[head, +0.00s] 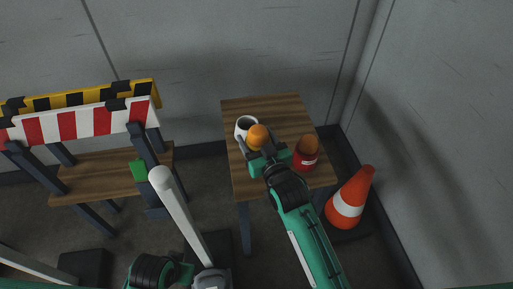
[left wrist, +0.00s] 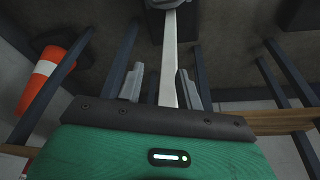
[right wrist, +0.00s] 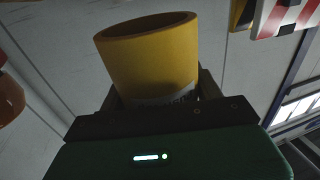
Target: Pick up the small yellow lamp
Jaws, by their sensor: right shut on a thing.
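The small yellow lamp shows in the right wrist view as a yellow cylinder (right wrist: 145,62) with an open rim and a grey label. My right gripper (right wrist: 157,100) is shut on it. In the head view my right gripper (head: 259,157) is over the left part of the small table, and an orange dome (head: 258,136) shows at its fingertips. The gripper hides what is under the dome. I cannot tell whether the lamp touches the table. My left gripper (left wrist: 160,88) is open, its fingers apart, away from the lamp.
The small wooden table (head: 285,110) bears a white cup-like thing (head: 242,133) beside my right gripper and a red lamp (head: 305,162) with an orange dome. A traffic cone (head: 350,197) stands right of the table. A bench (head: 100,172) with striped barriers (head: 80,124) is at left.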

